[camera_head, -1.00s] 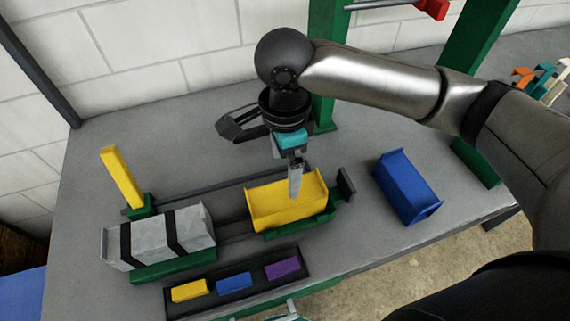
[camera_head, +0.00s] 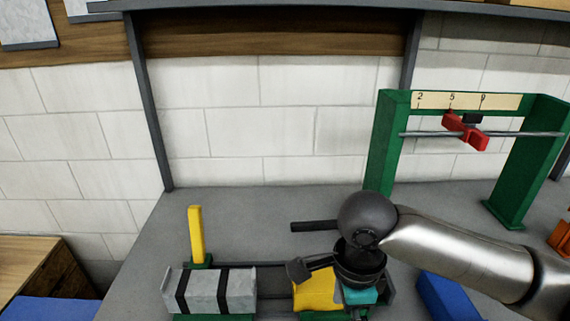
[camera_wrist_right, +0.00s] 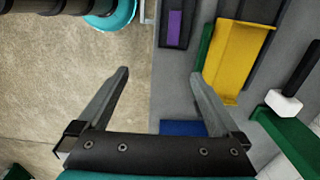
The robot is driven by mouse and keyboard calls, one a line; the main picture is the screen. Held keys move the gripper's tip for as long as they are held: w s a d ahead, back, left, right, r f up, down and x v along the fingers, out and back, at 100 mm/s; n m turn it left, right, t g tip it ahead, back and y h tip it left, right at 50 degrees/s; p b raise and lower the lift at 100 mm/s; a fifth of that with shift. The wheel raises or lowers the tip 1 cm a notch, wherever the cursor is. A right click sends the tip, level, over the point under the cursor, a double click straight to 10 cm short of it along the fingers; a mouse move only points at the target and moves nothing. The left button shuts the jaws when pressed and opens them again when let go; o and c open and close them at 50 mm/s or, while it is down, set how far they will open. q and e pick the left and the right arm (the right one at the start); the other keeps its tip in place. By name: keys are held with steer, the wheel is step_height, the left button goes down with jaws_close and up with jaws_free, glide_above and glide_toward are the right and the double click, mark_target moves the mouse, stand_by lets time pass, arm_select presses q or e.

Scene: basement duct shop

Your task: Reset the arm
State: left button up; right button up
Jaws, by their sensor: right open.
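My right arm comes in from the right in the head view, with its wrist bent down. My right gripper (camera_wrist_right: 160,76) is open and empty in the wrist view, its two fingers apart over the floor and table edge. My left gripper is not in view.
A grey block with black bands (camera_head: 235,290) and a yellow post (camera_head: 196,233) stand left of the yellow tray. A blue tray (camera_head: 448,297) lies right. A green frame (camera_head: 382,148) with a red slider (camera_head: 465,132) stands behind. A purple block (camera_wrist_right: 174,28) sits in a dark holder.

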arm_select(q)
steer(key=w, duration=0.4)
arm_select(e)
steer(key=s+a+f+n+t+y, duration=0.4)
steer(key=a+n, duration=0.4)
steer(key=n, duration=0.4)
steer(key=s+d+f+n+h, duration=0.2)
steer(key=s+d+f+n, duration=0.15)
steer(key=d, duration=0.35)
steer(key=s+d+f+n+h, duration=0.25)
steer(key=s+d+n, duration=0.2)
steer(key=d, duration=0.25)
step_height(320, 180, down, 28)
steer(key=s+g+b, duration=0.2)
steer(key=s+b, duration=0.1)
steer(key=b, duration=0.2)
arm_select(q)
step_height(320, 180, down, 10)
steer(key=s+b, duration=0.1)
steer(key=b, duration=0.4)
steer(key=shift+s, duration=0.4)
arm_select(e)
steer(key=s+d+f+g, duration=0.1)
steer(key=s+d+f, duration=0.2)
steer(key=s+f, duration=1.2)
step_height(320, 180, down, 4)
steer(key=shift+s+r, duration=0.2)
steer(key=shift+s, duration=0.05)
